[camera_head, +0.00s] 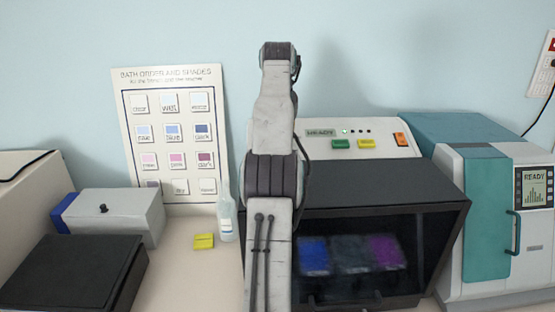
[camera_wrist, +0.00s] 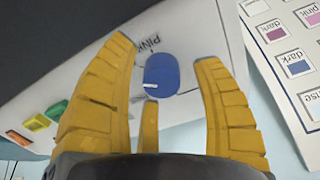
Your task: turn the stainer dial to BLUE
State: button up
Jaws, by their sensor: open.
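The stainer (camera_head: 375,195) has a pale sloped control panel above a dark hood, with blue, grey and purple baths showing inside. Its blue dial (camera_wrist: 161,75) shows in the wrist view, with a white mark on its edge at lower left. A label reading PINK is printed on the panel beside the dial; I see no BLUE label. My gripper (camera_wrist: 160,52) is open, its yellow fingers on either side of the dial with gaps visible. I cannot tell how deep they reach. In the head view my arm hides the dial and gripper.
Green (camera_head: 341,144) and yellow (camera_head: 367,143) buttons and an orange switch (camera_head: 401,139) lie on the panel. A shade chart (camera_head: 172,80) stands at left, with a bottle (camera_head: 226,220) and a yellow block (camera_head: 204,241) in front. A teal-and-white machine (camera_head: 485,215) stands at right.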

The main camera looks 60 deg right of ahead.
jog(key=shift+s+a, duration=0.85)
jog(key=shift+a, duration=0.8)
jog(key=shift+s+a, duration=0.85)
jog(key=shift+a, duration=0.75)
jog(key=shift+s+a, duration=0.85)
jog(key=shift+a, duration=0.8)
jog(key=shift+s+a, duration=0.1)
jog(key=shift+a, duration=0.15)
